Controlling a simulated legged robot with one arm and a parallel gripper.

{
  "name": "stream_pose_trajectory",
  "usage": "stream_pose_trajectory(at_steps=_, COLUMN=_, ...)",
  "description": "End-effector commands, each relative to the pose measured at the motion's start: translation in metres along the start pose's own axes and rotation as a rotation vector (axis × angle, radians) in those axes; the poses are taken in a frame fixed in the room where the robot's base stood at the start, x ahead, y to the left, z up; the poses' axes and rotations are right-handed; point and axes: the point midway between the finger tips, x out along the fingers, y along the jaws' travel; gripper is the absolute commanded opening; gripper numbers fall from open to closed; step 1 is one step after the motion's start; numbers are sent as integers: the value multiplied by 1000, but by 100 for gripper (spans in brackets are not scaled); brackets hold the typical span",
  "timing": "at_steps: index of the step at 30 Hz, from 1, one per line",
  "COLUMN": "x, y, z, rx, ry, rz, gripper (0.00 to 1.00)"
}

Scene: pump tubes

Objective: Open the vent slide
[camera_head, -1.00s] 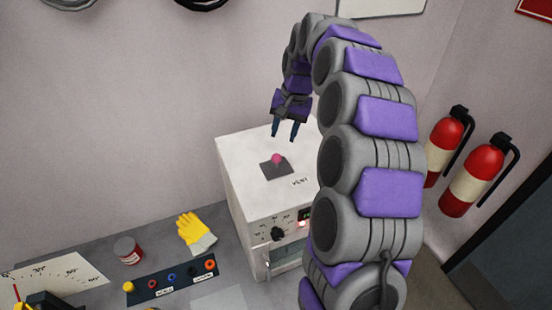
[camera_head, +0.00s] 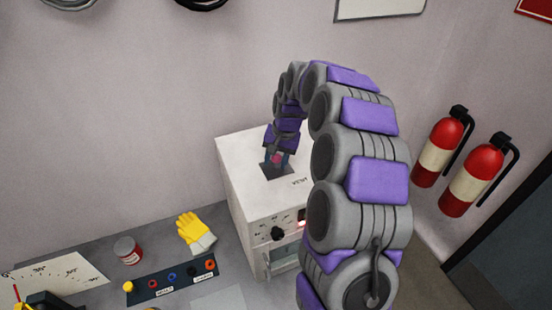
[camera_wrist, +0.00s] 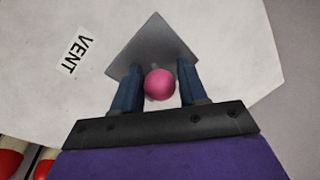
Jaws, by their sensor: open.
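The vent slide is a dark grey plate (camera_head: 284,174) with a pink ball knob (camera_head: 276,158), set in the top of a white box (camera_head: 240,165). In the wrist view the plate (camera_wrist: 150,45) lies beyond the pink knob (camera_wrist: 159,84), with a "VENT" label (camera_wrist: 77,50) to its left. My gripper (camera_head: 277,163) is down at the knob. In the wrist view my gripper (camera_wrist: 160,85) is open, with one blue finger on each side of the knob. I see a small gap at the right finger; contact at the left finger is hard to tell.
The box front has a black dial (camera_head: 277,233). On the bench to the left are a yellow glove (camera_head: 194,233), a red-and-white jar (camera_head: 128,250) and a dark panel with coloured sockets (camera_head: 172,279). Two fire extinguishers (camera_head: 440,150) hang on the right wall.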

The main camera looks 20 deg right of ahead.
Motion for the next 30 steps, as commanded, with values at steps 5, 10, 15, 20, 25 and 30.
stream_pose_trajectory(at_steps=5, x=0, y=0, z=0, rx=0, ry=0, rz=0, gripper=30)
stream_pose_trajectory(at_steps=10, x=0, y=0, z=0, rx=0, ry=1, rz=0, gripper=14)
stream_pose_trajectory(at_steps=15, x=-1, y=0, z=0, rx=0, ry=1, rz=-1, gripper=0)
stream_pose_trajectory(at_steps=20, x=-1, y=0, z=0, rx=0, ry=2, rz=-1, gripper=0)
stream_pose_trajectory(at_steps=25, x=-2, y=4, z=-4, rx=2, ry=3, rz=-1, gripper=0)
stream_pose_trajectory(at_steps=30, x=-9, y=33, z=-26, rx=5, ry=10, rz=-4, gripper=0)
